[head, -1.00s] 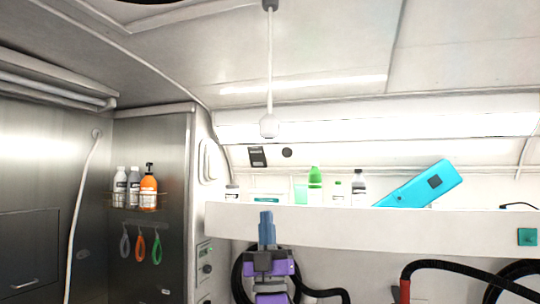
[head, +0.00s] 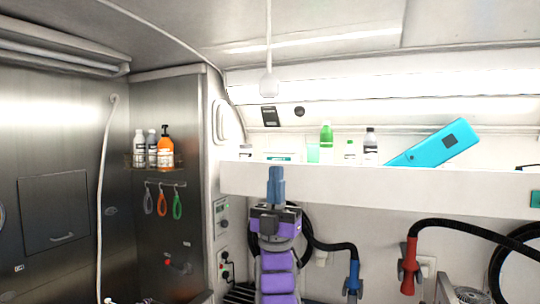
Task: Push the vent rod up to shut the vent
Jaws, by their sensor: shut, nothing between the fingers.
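The white vent rod (head: 268,40) hangs straight down from the ceiling in the head view and ends in a white knob (head: 269,85). The vent itself is out of frame above. My gripper (head: 276,172) is shut and empty, its blue fingers pointing up. It appears below the knob in the picture, apart from it, in front of the white shelf's front face.
The white shelf (head: 440,188) runs across the right and holds bottles, a green bottle (head: 326,136) among them, and a tilted blue case (head: 436,144). A steel cabinet wall with an orange bottle (head: 165,150) stands at left. Hoses (head: 355,275) hang below the shelf.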

